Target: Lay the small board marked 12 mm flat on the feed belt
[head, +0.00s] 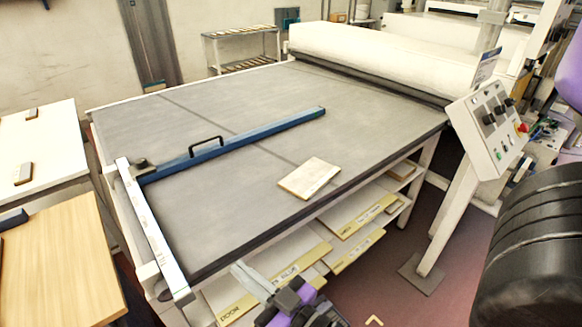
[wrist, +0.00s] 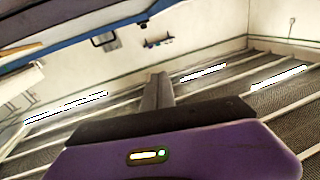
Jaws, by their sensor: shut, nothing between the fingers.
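A small pale board (head: 310,178) lies flat on the grey feed belt (head: 240,110), near its front edge. I cannot read a 12 mm mark on it. My gripper (head: 238,268) is in front of the belt's front edge, low in the head view, apart from the board. Its fingers (wrist: 158,90) show closed together in the wrist view, with nothing between them.
A blue bar (head: 245,138) with a black handle lies across the belt, left of the small board. Shelves under the belt hold several labelled boards (head: 355,215). A control box (head: 490,120) stands at right. A wooden table (head: 60,260) is at left.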

